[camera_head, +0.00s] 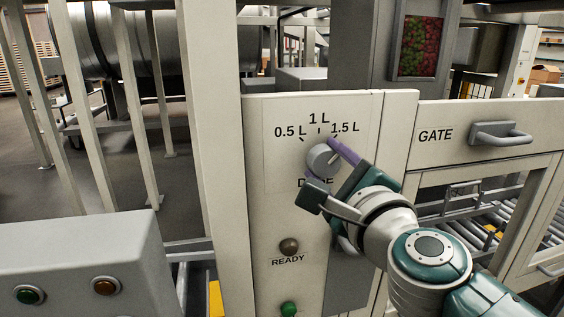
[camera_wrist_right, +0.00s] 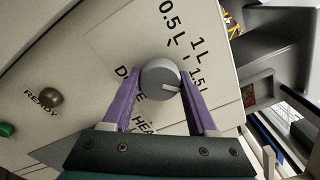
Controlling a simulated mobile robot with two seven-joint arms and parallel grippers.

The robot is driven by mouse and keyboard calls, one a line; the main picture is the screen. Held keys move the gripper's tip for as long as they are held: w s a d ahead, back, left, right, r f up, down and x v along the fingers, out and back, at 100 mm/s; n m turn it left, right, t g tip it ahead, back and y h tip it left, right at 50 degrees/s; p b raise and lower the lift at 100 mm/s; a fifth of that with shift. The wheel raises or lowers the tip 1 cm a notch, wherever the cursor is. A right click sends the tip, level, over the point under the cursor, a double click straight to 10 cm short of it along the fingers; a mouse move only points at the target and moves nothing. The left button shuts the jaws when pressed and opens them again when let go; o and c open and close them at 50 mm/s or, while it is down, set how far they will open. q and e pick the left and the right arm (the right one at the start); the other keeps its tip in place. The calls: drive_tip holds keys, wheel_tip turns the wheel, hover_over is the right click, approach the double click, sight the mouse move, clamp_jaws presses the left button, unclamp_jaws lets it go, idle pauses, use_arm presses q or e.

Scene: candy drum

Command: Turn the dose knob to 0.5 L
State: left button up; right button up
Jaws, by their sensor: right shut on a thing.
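The grey round dose knob (camera_head: 322,158) sits on the pale panel (camera_head: 285,180) under the marks 0.5 L, 1 L and 1.5 L. The knob also shows in the right wrist view (camera_wrist_right: 160,78). Its pale pointer line faces roughly the 1.5 L side, away from 0.5 L. My right gripper (camera_head: 327,158) has its purple fingers on either side of the knob, shut on it; it also shows in the right wrist view (camera_wrist_right: 160,84). The fingers partly cover the word DOSE. My left gripper is not in view.
A dark brownish READY lamp (camera_head: 289,246) and a green button (camera_head: 289,309) are below the knob. A GATE drawer front with a grey handle (camera_head: 500,134) is at right. A grey console (camera_head: 90,262) with buttons stands at lower left. White posts rise at left.

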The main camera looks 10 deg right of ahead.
drive_tip(key=c, duration=0.7)
